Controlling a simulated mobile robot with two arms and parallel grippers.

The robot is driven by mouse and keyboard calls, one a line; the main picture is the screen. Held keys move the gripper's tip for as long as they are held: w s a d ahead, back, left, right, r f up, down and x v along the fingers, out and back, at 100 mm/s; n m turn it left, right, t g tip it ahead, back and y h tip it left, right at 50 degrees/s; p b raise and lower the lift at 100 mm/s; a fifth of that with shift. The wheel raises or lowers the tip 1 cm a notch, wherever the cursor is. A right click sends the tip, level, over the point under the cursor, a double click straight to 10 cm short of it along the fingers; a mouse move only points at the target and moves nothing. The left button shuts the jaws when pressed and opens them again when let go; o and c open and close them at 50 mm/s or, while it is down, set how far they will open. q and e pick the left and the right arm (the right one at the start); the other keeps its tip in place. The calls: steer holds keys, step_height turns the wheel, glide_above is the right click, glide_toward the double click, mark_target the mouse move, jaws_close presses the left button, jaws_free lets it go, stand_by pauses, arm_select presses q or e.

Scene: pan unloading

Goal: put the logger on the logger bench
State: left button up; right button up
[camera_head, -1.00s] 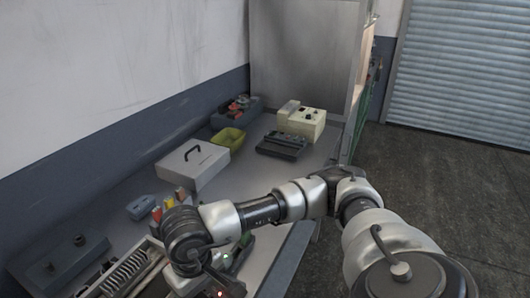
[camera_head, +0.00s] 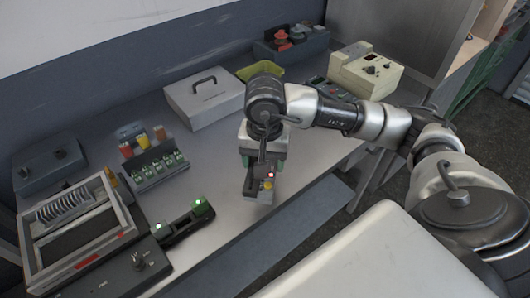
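My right arm comes in from the right, and its gripper (camera_head: 259,185) hangs over the front part of the table, pointing down. The wrist hides the finger gap. No item is clearly marked as the logger. A black strip (camera_head: 180,227) with green-lit blocks at its ends lies at the front left. A rack (camera_head: 157,166) of several small green-topped units stands behind it. My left gripper is not in view.
A slotted tray (camera_head: 84,226) and a dark box (camera_head: 48,166) stand at the left. A grey case (camera_head: 203,97), yellow-green bin (camera_head: 262,72) and cream instrument (camera_head: 365,69) stand along the back. Bare table (camera_head: 222,165) lies left of my gripper.

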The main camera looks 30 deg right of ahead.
steer(key=w+d+m+b, duration=0.2)
steer(key=d+m, duration=0.5)
steer(key=m, duration=0.2)
steer(key=w+f+p, duration=0.1)
steer(key=w+f, duration=0.1)
steer(key=w, duration=0.1)
steer(key=w+f+p, duration=0.1)
steer(key=w+f, duration=0.1)
steer(key=w, duration=0.2)
steer(key=w+f+p, duration=0.1)
steer(key=w+f, duration=0.1)
steer(key=w, duration=0.1)
steer(key=shift+w+d+f, duration=0.15)
steer(key=shift+w+f, duration=0.2)
steer(key=shift+f, duration=0.05)
step_height(320, 180, down, 4)
steer(key=shift+r+p, duration=0.2)
steer(key=shift+p, duration=0.7)
steer(key=shift+f+n, duration=0.25)
steer(key=shift+n, duration=0.05)
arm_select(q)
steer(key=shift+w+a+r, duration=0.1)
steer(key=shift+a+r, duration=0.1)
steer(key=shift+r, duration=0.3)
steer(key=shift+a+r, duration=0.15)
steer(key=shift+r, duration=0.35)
